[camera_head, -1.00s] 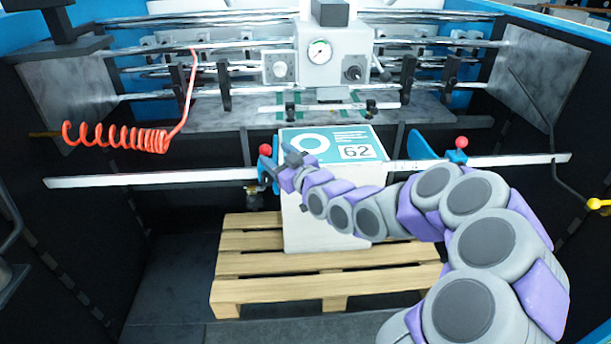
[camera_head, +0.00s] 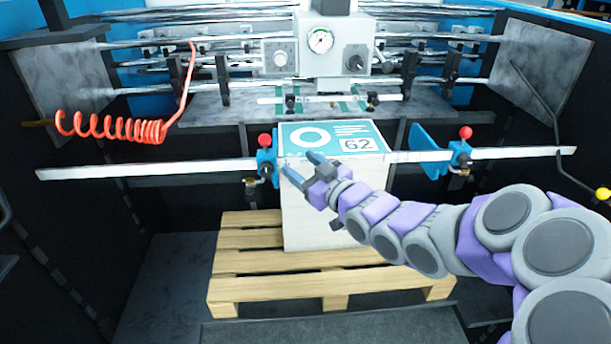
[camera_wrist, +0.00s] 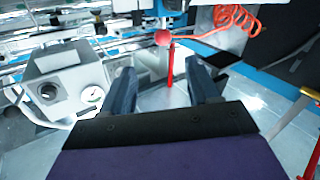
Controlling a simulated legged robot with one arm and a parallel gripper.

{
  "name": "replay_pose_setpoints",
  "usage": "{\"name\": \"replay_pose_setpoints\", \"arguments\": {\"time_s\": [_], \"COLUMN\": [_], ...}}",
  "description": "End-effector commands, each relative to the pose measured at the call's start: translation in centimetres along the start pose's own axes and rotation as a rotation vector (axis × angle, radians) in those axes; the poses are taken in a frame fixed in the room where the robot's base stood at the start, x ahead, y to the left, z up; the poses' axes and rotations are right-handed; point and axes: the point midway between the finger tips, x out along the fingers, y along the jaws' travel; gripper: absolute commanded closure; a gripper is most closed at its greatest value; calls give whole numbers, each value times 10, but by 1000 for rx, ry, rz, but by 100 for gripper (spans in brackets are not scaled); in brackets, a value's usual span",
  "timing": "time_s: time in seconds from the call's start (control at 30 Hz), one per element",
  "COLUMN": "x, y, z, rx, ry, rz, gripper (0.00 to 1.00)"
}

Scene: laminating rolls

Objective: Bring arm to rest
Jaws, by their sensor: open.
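My gripper (camera_head: 299,164) is in the head view, in front of the white box, with its two blue-grey fingers pointing up and left. The fingers are apart with nothing between them. The wrist view also shows my gripper (camera_wrist: 167,85) with its jaws spread. Beyond them in that view is a red-knobbed lever (camera_wrist: 167,62). My arm reaches in from the lower right of the head view.
The white box (camera_head: 310,215) with a teal label stands on a wooden pallet (camera_head: 245,262). A metal bar (camera_head: 140,170) with blue clamps (camera_head: 265,165) crosses behind my gripper. A gauge unit (camera_head: 318,60) stands at the back. An orange coiled hose (camera_head: 110,128) hangs at left.

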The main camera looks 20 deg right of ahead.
Motion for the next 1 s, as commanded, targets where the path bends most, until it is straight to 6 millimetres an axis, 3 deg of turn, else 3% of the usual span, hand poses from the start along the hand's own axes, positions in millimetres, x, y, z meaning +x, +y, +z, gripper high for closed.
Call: {"name": "replay_pose_setpoints", "arguments": {"time_s": [0.67, 0.77, 0.87, 1.0], "x": [-3, -2, -5, -25], "y": [1, -4, -11, -24], "z": [2, 12, 34, 71], "rx": [1, -2, -2, 6], "ry": [-12, -76, -215, -474], "rz": [1, 3, 12, 41], "gripper": [40, 40, 40, 40]}}
